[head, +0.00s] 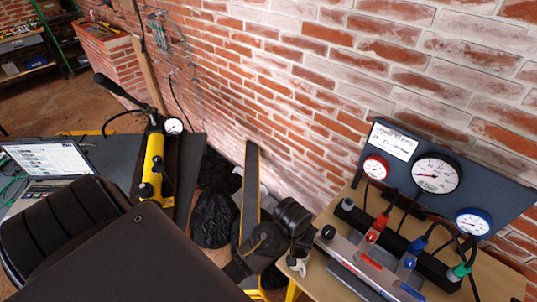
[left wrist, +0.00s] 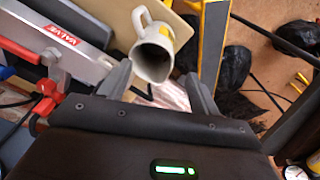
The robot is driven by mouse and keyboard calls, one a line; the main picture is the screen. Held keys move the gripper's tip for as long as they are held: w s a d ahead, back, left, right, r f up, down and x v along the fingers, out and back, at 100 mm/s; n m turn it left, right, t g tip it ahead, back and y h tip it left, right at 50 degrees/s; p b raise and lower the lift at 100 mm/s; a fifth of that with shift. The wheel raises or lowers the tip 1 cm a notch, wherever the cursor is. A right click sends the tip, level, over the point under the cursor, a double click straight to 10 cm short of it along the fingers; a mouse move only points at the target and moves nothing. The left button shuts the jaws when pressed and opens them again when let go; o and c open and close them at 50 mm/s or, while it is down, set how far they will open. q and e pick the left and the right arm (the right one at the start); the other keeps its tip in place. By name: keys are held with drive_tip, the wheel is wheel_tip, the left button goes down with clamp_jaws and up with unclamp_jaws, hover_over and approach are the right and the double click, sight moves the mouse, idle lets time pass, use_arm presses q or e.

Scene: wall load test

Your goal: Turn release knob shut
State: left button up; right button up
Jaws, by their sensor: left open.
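My left gripper (head: 284,243) is open beside the left edge of the gauge table in the head view. Its two dark fingers also show in the left wrist view (left wrist: 158,76), spread apart, with a pale mug (left wrist: 152,58) beyond them. I cannot tell that they touch it. The release knob cannot be picked out with certainty. A black knob (head: 327,232) sits at the left end of the grey valve bar (head: 362,262). A yellow hand pump (head: 152,165) with a black lever and small gauge stands on the left table. My right gripper is not in view.
A dark panel with several gauges (head: 437,174) stands behind the valve bar against the brick wall (head: 300,70). The mug (head: 298,262) is at the table's left edge. A laptop (head: 48,160) is at left. Black bags (head: 213,218) lie on the floor between the tables.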

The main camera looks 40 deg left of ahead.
use_arm(q)
drive_tip(key=s+a+f+m+b, duration=0.1)
drive_tip(key=s+a+f+m, duration=0.1)
drive_tip(key=s+f, duration=0.3)
drive_tip(key=s+f+b, duration=0.2)
drive_tip(key=f+b, duration=0.2)
drive_tip(key=f, duration=0.6)
drive_tip(key=s+a+f+m+b, duration=0.1)
drive_tip(key=f+b, duration=0.2)
drive_tip(key=f, duration=0.8)
drive_tip(key=shift+s+a+m+b, duration=0.15)
drive_tip(key=shift+s+m+b, duration=0.15)
drive_tip(key=shift+s+b, duration=0.05)
drive_tip(key=shift+f, duration=0.1)
